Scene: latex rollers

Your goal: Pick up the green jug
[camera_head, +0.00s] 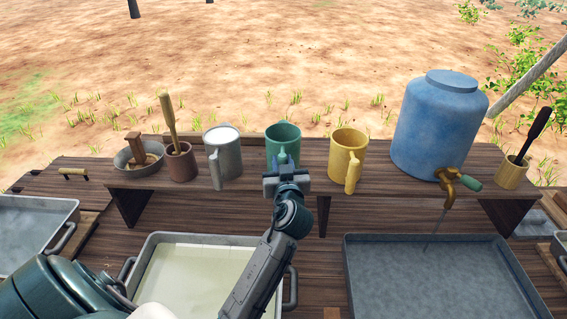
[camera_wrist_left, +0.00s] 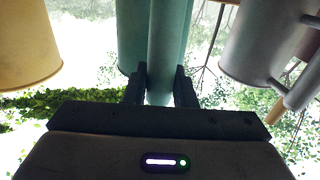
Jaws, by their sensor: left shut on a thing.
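The green jug (camera_head: 283,137) stands upright on the raised wooden shelf, between a grey jug and a yellow jug. My left gripper (camera_head: 285,167) reaches it from the front and is shut on its handle. In the left wrist view the green jug (camera_wrist_left: 130,40) fills the middle, and the two fingers (camera_wrist_left: 160,88) press on either side of its handle. The gripper hides the lower part of the jug in the head view, so I cannot tell whether its base touches the shelf. My right gripper is not in view.
The grey jug (camera_head: 226,160) with white contents is close on the left, the yellow jug (camera_head: 347,155) close on the right. A blue barrel (camera_head: 437,125) with a tap stands further right. Metal trays (camera_head: 440,285) lie below the shelf (camera_head: 400,182). A brown pot (camera_head: 181,165) holds a wooden tool.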

